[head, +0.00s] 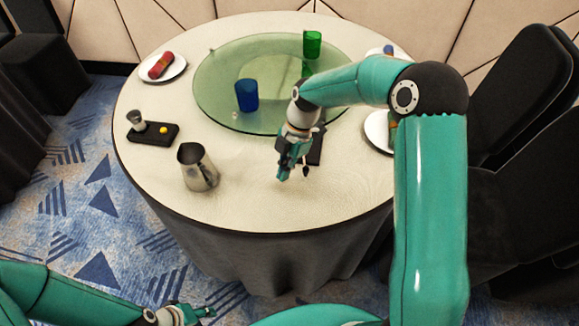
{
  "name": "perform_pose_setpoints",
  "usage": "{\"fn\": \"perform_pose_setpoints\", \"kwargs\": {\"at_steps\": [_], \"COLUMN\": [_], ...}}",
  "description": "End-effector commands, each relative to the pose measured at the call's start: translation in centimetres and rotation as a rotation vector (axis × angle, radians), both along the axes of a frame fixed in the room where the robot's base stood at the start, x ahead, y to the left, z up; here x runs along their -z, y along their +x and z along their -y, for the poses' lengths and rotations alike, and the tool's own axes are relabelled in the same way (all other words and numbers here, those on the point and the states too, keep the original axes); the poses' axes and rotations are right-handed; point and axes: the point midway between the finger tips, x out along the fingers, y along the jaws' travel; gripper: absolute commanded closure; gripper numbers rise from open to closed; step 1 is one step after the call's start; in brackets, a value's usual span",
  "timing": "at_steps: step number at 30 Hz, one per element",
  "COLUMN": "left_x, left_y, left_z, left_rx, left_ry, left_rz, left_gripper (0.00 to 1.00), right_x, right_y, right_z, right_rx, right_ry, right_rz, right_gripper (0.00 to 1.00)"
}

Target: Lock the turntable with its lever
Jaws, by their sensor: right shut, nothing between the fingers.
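The turntable (215,88) is a round, greenish glass disc on the cream-topped table. A dark flat piece (317,148) shows at its near edge, partly behind my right gripper; it may belong to the lever, but I cannot tell its position. A small dark tip (305,172) shows just below that piece. My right gripper (281,175) is shut and empty, pointing down over the table just in front of the disc, beside the dark piece. Whether it touches anything is unclear. My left gripper (207,312) is low at the bottom of the view, off the table; its opening is unclear.
A blue cup (246,96) and a green cup (312,44) stand on the disc. A metal pitcher (198,168) stands left of my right gripper. A black tray (152,133) and a white plate (163,67) are at left. Black chairs (527,160) stand at right.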

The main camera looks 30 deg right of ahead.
Motion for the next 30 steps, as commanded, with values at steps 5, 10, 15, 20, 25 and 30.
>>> {"fn": "perform_pose_setpoints", "kwargs": {"at_steps": [5,10,15,20,25,30], "left_x": [0.6,0.6,0.6,0.6,0.6,0.6], "left_y": [0.0,0.0,0.0,0.0,0.0,0.0], "left_z": [0.0,0.0,0.0,0.0,0.0,0.0], "left_rx": [0.0,0.0,0.0,0.0,0.0,0.0], "left_ry": [0.0,0.0,0.0,0.0,0.0,0.0], "left_rz": [0.0,0.0,0.0,0.0,0.0,0.0], "left_gripper": [0.6,0.6,0.6,0.6,0.6,0.6], "right_x": [-2.9,-6.2,-8.5,-9.4,-9.5,-9.5], "right_y": [0.3,0.9,1.2,1.3,1.4,1.4], "right_z": [0.2,1.2,1.8,2.0,2.0,1.9], "right_rx": [0.005,0.004,0.002,-0.001,-0.002,-0.003], "right_ry": [-0.001,0.0,0.0,0.0,0.0,0.0], "right_rz": [0.008,0.006,0.003,0.001,0.001,0.001], "right_gripper": [1.0,1.0,1.0,1.0,1.0,1.0]}}
